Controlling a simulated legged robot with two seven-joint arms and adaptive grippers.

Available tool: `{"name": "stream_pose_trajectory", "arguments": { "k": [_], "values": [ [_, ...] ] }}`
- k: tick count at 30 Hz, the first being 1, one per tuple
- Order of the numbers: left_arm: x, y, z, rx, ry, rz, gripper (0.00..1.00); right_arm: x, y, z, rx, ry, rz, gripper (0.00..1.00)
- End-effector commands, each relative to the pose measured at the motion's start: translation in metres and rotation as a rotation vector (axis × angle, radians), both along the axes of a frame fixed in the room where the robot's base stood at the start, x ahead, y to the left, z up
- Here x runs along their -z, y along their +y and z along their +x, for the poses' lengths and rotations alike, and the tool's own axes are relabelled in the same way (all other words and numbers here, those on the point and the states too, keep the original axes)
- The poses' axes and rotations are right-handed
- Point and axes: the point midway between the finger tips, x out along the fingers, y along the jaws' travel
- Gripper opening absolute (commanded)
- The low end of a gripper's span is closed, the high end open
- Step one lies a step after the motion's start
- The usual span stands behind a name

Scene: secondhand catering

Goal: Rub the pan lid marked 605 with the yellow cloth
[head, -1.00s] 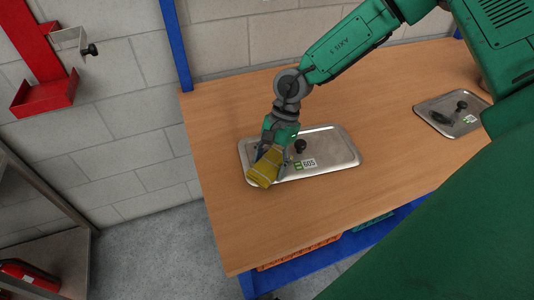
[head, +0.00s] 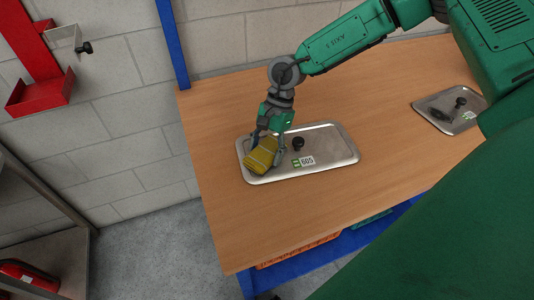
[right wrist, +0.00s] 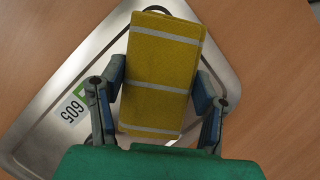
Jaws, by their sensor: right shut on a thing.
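The pan lid marked 605 (head: 325,150) lies flat on the wooden table, a steel rectangle with a black knob and a white and green label. It also shows in the right wrist view (right wrist: 50,110), tilted in the picture. My right gripper (head: 264,148) is shut on the folded yellow cloth (head: 261,157), over the left end of the lid. In the right wrist view the cloth (right wrist: 160,75), with pale stripes, sits between the two fingers and covers part of the lid. Whether the cloth presses on the steel is hard to tell. My left gripper is not in view.
A second steel lid (head: 450,112) with a black knob lies at the table's right. The wooden table (head: 225,215) is bare around the 605 lid. A blue upright (head: 172,45) stands at its back left. A red bracket (head: 40,90) hangs on the wall.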

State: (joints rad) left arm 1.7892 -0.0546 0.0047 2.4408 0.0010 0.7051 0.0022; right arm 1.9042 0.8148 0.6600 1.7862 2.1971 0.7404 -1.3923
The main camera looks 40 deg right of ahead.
Motion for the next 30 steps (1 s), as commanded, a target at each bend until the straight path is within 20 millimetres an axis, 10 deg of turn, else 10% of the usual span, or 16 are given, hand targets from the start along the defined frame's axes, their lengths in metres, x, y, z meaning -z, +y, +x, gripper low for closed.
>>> {"name": "stream_pose_trajectory", "arguments": {
  "k": [30],
  "values": [
    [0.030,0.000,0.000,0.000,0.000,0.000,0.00,0.001,-0.021,0.056,0.001,0.000,0.001,0.34]
  ]
}}
